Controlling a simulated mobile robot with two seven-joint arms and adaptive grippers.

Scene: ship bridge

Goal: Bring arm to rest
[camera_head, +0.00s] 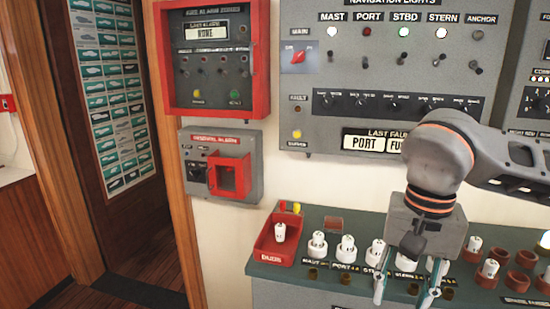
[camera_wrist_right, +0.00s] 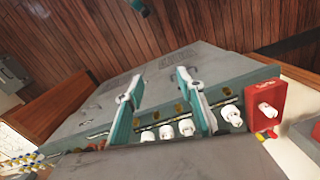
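My right arm comes in from the right in the head view, with its right gripper (camera_head: 406,292) low over the front of the fuse bench (camera_head: 340,282). Its two teal fingers are apart, and I see nothing held between them. White fuses (camera_head: 346,249) stand in a row on the bench beside and behind the gripper; the gripper hides part of the row. I cannot tell whether it touches any. My left gripper is not in view.
A red tray (camera_head: 268,249) marked DUDS holds one white fuse (camera_head: 280,232) at the bench's left end. Brown sockets (camera_head: 526,258) and more fuses stand at the right. The navigation lights panel (camera_head: 310,100) and red-framed alarm box (camera_head: 171,60) are on the wall behind.

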